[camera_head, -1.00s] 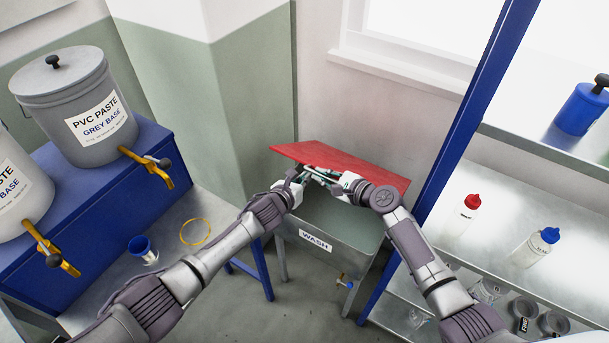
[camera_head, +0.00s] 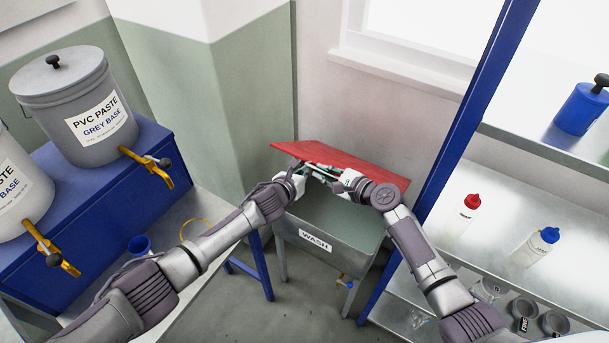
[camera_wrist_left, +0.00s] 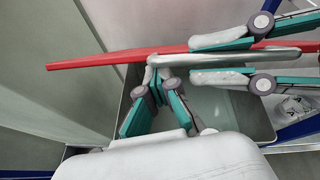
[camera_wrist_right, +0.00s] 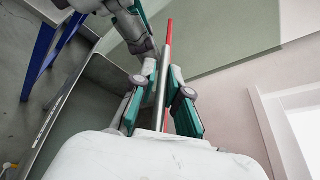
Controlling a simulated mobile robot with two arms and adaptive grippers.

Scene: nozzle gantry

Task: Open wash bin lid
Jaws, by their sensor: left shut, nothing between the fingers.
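The wash bin (camera_head: 335,240) is a grey tub with a WASH label, standing at the wall. Its red lid (camera_head: 360,163) is tilted up off the tub, so the inside shows below it. In the left wrist view the lid (camera_wrist_left: 110,60) is nearly edge-on, with a grey bar handle (camera_wrist_left: 220,59) along it. My left gripper (camera_wrist_left: 160,80) is shut and empty, its fingertips at the handle's left end; contact is unclear. My right gripper (camera_wrist_right: 163,85) is open, with the handle and the lid's edge between its fingers. In the head view both hands partly hide the handle.
A blue-framed shelf (camera_head: 470,120) with bottles and cups stands close to the right of the bin. A bench at left holds a blue cup (camera_head: 139,246) and paste buckets (camera_head: 75,100) on a blue stand. A wall corner is behind the bin.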

